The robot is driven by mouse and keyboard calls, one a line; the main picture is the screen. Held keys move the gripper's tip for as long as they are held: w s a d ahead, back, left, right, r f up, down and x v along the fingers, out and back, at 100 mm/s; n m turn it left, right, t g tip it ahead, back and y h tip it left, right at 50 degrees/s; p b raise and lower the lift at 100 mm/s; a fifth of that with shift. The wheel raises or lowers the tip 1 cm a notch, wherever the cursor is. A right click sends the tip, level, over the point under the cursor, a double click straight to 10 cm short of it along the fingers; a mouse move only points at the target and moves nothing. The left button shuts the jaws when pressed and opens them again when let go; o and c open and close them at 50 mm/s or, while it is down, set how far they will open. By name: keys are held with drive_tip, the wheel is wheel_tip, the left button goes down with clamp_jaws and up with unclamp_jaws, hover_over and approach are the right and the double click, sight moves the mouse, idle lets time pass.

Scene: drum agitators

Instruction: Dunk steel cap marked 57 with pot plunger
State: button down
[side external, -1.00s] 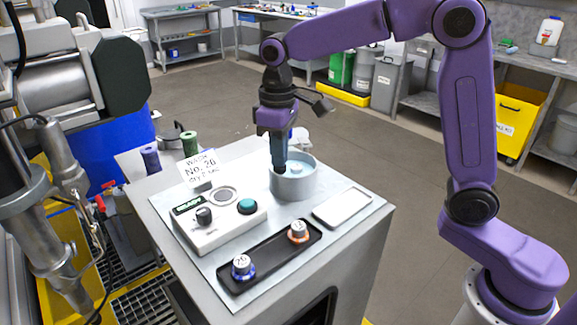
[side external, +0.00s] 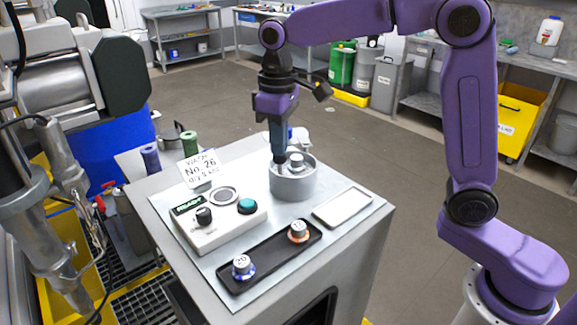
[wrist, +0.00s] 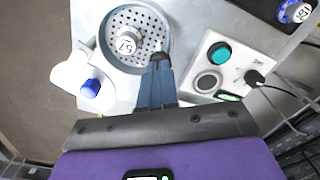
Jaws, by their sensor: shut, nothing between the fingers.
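The grey round pot (side external: 293,185) stands on the metal worktop behind the control box. In the wrist view the pot (wrist: 104,54) holds a perforated plate (wrist: 118,20), with the steel cap marked 57 (wrist: 128,42) upright near its middle. The cap also shows in the side view (side external: 296,160), standing about at rim level. My gripper (side external: 279,158) points down with its fingers shut, just inside the pot's rim beside the cap. In the wrist view the fingertips (wrist: 159,58) meet a small pale post at the plate's edge; whether they touch it I cannot tell.
A control box (side external: 222,218) has a dark knob and teal button (side external: 247,206). A black tray (side external: 270,257) holds a blue-ringed cap (side external: 242,267) and an orange-ringed cap (side external: 298,231). A white dish (side external: 343,207) lies right. A blue-topped item (wrist: 91,88) stands beside the pot.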

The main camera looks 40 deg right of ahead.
drive_tip(key=shift+r, duration=0.1)
drive_tip(key=shift+r, duration=2.95)
drive_tip(key=s+d+f+n, duration=0.2)
drive_tip(key=s+d+f, duration=0.1)
drive_tip(key=s, duration=0.6)
drive_tip(key=s+d+f+n, duration=0.2)
drive_tip(key=s+d+f, duration=0.2)
drive_tip(key=s, duration=0.6)
drive_tip(key=s+d+f+n, duration=0.2)
drive_tip(key=s+d+f, duration=0.1)
drive_tip(key=s+f, duration=0.4)
drive_tip(key=s, duration=0.2)
drive_tip(key=shift+s+d+f+n, duration=0.15)
drive_tip(key=shift+s+f+n, duration=0.15)
drive_tip(key=shift+s, duration=0.1)
